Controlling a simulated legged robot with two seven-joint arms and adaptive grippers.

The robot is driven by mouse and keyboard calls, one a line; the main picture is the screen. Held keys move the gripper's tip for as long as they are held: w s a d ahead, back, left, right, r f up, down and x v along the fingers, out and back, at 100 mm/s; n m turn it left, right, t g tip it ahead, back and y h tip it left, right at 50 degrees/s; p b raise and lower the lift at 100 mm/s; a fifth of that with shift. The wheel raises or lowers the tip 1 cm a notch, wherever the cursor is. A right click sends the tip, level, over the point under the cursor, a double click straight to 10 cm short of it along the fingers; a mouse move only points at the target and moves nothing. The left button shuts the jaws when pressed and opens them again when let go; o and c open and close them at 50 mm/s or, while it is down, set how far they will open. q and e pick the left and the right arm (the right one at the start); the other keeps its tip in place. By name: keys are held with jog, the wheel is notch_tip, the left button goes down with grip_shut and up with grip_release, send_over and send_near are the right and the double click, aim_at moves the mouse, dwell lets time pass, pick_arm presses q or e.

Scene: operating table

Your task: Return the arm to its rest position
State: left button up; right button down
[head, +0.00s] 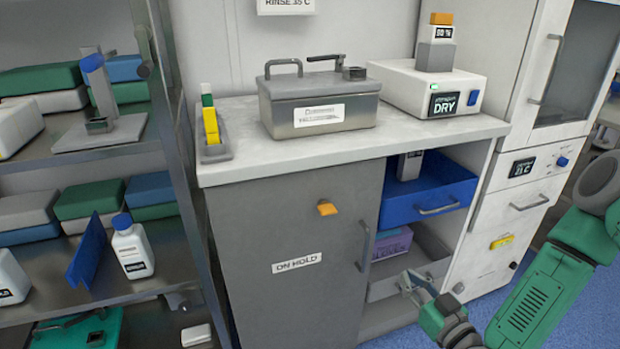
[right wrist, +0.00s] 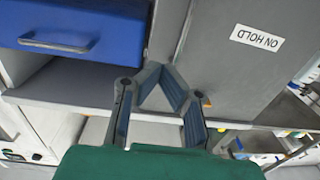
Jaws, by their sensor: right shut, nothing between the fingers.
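My right arm (head: 530,305), green and grey, comes in from the lower right in the head view. Its gripper (head: 410,281) is in front of the lower open shelf of the cabinet, to the right of the grey door. In the right wrist view the two fingers of this gripper (right wrist: 155,74) meet at their tips, shut and empty. My left gripper does not show in either view.
A blue drawer (head: 425,203) juts out of the cabinet above the gripper; it also shows in the right wrist view (right wrist: 70,30). The grey door (head: 290,230) is labelled ON HOLD. A steel box (head: 290,110) and a dryer (head: 410,90) stand on the countertop. Loaded shelves (head: 80,150) stand left.

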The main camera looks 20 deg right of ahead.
jog(key=s+a+f+n+g+y+p, duration=0.1)
jog(key=s+a+f+g+y+p, duration=0.35)
jog(key=s+a+g, duration=0.75)
jog(key=s+d+f+g+h+p, duration=0.1)
jog(key=s+d+g+h, duration=0.1)
jog(key=s, duration=0.4)
jog(key=s+d+m+g+h+p, duration=0.1)
jog(key=s+d+g+h, duration=0.1)
jog(key=s, duration=0.4)
jog(key=shift+d+f+g+h, duration=0.3)
jog(key=shift+f+g+h, duration=0.1)
jog(key=shift+g+h, duration=0.35)
jog(key=shift+w, duration=0.1)
jog(key=shift+w+a, duration=0.1)
